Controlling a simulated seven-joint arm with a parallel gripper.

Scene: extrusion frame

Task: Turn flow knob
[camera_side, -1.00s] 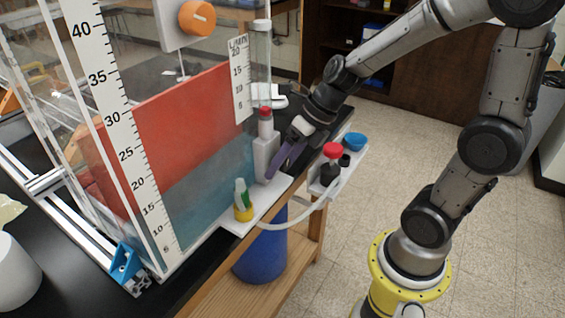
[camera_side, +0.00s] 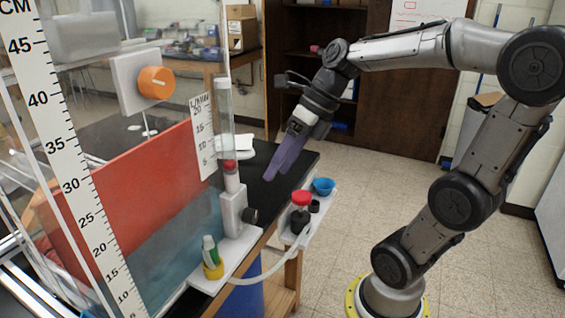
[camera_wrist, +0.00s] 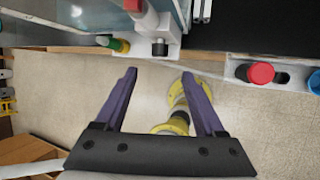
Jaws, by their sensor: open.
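The flow meter is a clear upright tube (camera_side: 224,120) with an L/MIN scale (camera_side: 203,135) beside it. Its grey block (camera_side: 233,209) has a small black knob (camera_side: 250,215) on the right side. The knob also shows in the wrist view (camera_wrist: 160,48), just beyond the fingertips. My gripper (camera_side: 275,175) has purple fingers and is open and empty. It hangs above and to the right of the knob, apart from it. In the wrist view the fingers (camera_wrist: 159,75) are spread wide, with the knob roughly centred between their lines.
An orange knob (camera_side: 156,82) sits on a white plate higher on the clear tank. A red-topped bottle (camera_side: 301,208) and blue bowl (camera_side: 323,186) sit on a shelf to the right. A hose (camera_side: 262,279) loops below.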

